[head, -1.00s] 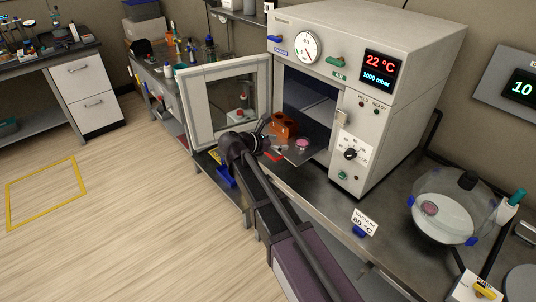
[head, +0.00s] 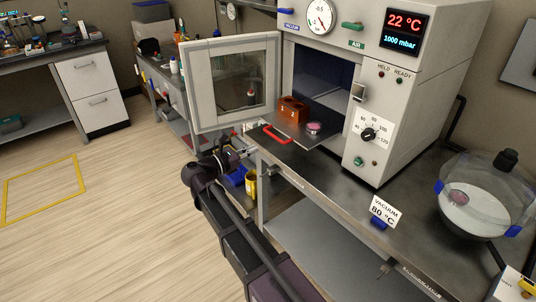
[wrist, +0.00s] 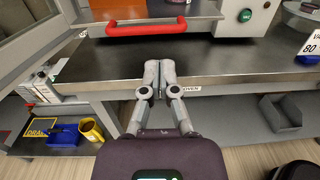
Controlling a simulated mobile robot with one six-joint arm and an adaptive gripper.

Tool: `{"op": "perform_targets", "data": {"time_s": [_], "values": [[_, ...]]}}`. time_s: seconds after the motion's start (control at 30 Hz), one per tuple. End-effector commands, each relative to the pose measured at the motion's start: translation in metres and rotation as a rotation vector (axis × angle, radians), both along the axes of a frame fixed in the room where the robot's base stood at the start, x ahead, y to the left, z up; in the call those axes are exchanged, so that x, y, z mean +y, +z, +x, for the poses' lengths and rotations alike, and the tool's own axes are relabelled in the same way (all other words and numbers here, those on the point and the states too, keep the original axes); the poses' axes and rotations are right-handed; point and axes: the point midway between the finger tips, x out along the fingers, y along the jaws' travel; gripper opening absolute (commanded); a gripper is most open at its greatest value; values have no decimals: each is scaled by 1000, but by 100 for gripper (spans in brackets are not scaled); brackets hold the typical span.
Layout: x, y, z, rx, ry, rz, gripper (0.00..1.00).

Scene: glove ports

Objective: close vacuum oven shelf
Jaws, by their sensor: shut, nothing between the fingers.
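The vacuum oven (head: 430,100) stands on the bench with its glass door (head: 235,85) swung open to the left. Its grey shelf (head: 301,137) is slid out of the dark chamber, with a red handle (head: 275,134) on its front edge. An orange block (head: 292,109) and a pink dish (head: 314,127) sit on the shelf. In the wrist view the red handle (wrist: 146,27) is ahead of my gripper (wrist: 159,66). My gripper's fingers are shut together, empty and apart from the handle. In the head view my wrist hides most of the gripper.
The bench edge (wrist: 230,76) runs below the shelf. A lower shelf holds a blue bin (wrist: 63,136) and a yellow mug (wrist: 92,130). The floor at left is clear.

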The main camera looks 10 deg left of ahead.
Motion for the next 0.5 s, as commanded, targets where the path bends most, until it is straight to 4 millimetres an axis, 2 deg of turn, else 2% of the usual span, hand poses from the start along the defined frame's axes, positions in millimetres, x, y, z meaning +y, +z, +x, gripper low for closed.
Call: {"op": "perform_targets", "data": {"time_s": [0.03,0.2,0.5], "values": [[7,-15,-6,-19,7,-13,0],[27,-27,-25,-85,24,-59,0],[46,-34,-45,-155,40,-100,0]]}}
